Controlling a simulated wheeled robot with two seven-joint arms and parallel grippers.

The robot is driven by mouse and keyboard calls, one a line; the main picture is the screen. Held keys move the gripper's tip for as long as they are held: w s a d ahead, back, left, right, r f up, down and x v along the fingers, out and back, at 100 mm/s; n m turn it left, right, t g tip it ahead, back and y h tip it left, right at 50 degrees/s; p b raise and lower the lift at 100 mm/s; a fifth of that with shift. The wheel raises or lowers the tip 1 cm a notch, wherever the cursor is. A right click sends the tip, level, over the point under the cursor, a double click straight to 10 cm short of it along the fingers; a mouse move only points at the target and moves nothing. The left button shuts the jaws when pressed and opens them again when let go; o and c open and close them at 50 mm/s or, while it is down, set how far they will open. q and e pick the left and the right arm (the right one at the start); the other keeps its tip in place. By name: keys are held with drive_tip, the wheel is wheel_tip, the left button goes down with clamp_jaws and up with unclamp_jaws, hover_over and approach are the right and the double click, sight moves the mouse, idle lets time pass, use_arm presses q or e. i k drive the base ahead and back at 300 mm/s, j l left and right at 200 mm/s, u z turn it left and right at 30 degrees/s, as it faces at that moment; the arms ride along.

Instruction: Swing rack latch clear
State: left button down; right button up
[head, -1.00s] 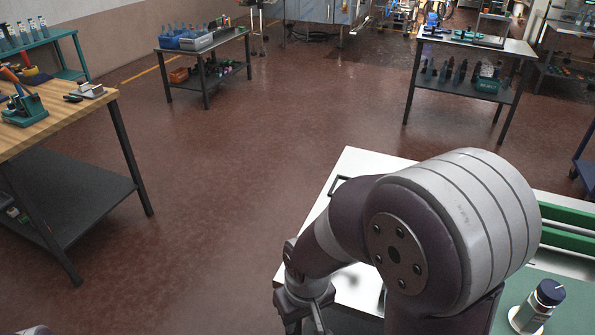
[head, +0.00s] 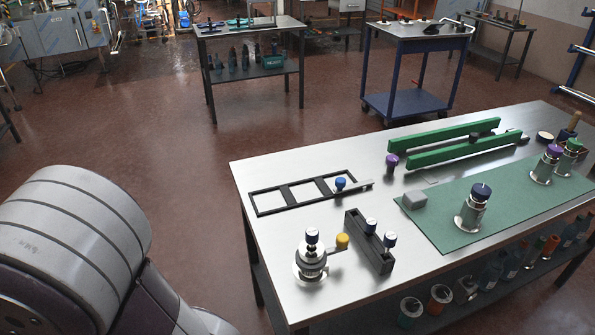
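A black frame with three openings (head: 268,201) lies flat on the metal table, and it looks like the rack. A flat metal bar (head: 358,187) with a blue knob (head: 340,184) lies across its right end, and it looks like the latch. Whether the bar is fastened to the frame I cannot tell. Nearer stands a dark block (head: 365,247) with two blue-capped pieces. A link of my arm fills the lower left. Neither gripper is in view.
Two green bars (head: 452,144) lie at the back of the table (head: 290,167). A purple knob (head: 391,161) stands between. Several containers sit on the shelf below.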

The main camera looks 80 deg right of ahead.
sight(340, 181)
drive_tip(key=i+l+z, duration=0.1)
drive_tip(key=i+z, duration=0.15)
drive_tip(key=z, duration=0.15)
drive_tip(key=i+z, duration=0.25)
drive_tip(key=z, duration=0.15)
drive_tip(key=i+z, duration=0.25)
drive_tip(key=z, duration=0.15)
drive_tip(key=i+j+z, duration=0.1)
drive_tip(key=z, duration=0.35)
drive_tip(key=i+j+z, duration=0.25)
drive_tip(key=z, duration=0.15)
drive_tip(key=i+l+z, duration=0.1)
drive_tip(key=z, duration=0.35)
drive_tip(key=i+z, duration=0.2)
drive_tip(key=z, duration=0.25)
drive_tip(key=i+z, duration=0.2)
drive_tip(key=z, duration=0.2)
drive_tip(key=i+z, duration=0.15)
drive_tip(key=z, duration=0.3)
drive_tip(key=i+j+z, duration=0.1)
drive_tip(key=z, duration=0.35)
drive_tip(key=i+j+z, duration=0.15)
drive_tip(key=z, duration=0.3)
drive_tip(key=i+j+z, duration=0.15)
drive_tip(key=z, duration=0.3)
drive_tip(key=j+z, duration=0.4)
drive_tip(key=i+l, duration=0.05)
